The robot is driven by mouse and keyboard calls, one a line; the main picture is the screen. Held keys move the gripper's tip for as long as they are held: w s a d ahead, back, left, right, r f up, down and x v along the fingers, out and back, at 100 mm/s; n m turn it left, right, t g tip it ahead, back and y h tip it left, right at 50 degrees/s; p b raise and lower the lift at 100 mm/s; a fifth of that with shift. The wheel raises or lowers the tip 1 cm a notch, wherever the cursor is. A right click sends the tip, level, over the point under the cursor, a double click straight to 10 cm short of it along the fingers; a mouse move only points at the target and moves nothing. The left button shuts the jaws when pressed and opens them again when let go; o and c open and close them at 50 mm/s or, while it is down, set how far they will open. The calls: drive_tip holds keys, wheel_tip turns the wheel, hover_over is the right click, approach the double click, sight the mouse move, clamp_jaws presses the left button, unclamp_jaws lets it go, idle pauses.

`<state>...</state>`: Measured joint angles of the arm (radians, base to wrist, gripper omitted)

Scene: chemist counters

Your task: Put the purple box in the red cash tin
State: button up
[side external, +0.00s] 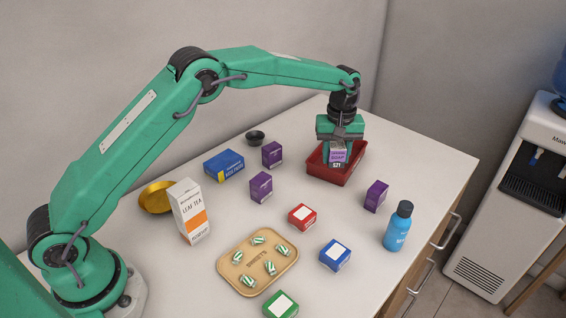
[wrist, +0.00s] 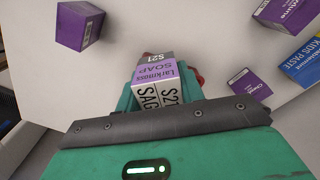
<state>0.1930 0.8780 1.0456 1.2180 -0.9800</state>
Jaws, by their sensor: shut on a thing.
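My gripper (side external: 340,141) is shut on a soap box with lilac and white faces (side external: 337,154) and points down at the red cash tin (side external: 318,173). The soap box also shows in the wrist view (wrist: 160,78), its lettering readable. It is over the tin's opening; I cannot tell whether its bottom is below the rim. Three dark purple boxes stand on the counter: one behind (side external: 272,154), one left of the tin (side external: 261,187), one to its right (side external: 376,196). In the wrist view, only a little red of the tin shows behind the soap box.
A blue box (side external: 224,166), a dark bowl (side external: 255,138), a gold dish (side external: 155,197) and a tea carton (side external: 190,212) stand to the left. Red (side external: 302,217), blue (side external: 335,254) and green (side external: 281,305) boxes, a sweets tray (side external: 230,275) and a blue bottle (side external: 398,227) are nearer.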

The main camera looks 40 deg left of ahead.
drive_tip(key=w+a+f, duration=0.1)
drive_tip(key=a, duration=0.1)
drive_tip(key=w+a+f, duration=0.1)
drive_tip(key=a+f, duration=0.1)
drive_tip(key=w+a+f, duration=0.1)
drive_tip(key=w, duration=0.1)
drive_tip(key=shift+w+a+f, duration=0.1)
drive_tip(key=shift+a+f, duration=0.05)
drive_tip(key=shift+a, duration=0.25)
drive_tip(key=shift+f, duration=2)
drive_tip(key=shift+f, duration=0.15)
drive_tip(key=o, duration=0.7)
drive_tip(key=shift+o, duration=0.2)
wheel_tip(320, 180, up, 12)
drive_tip(key=shift+r, duration=0.2)
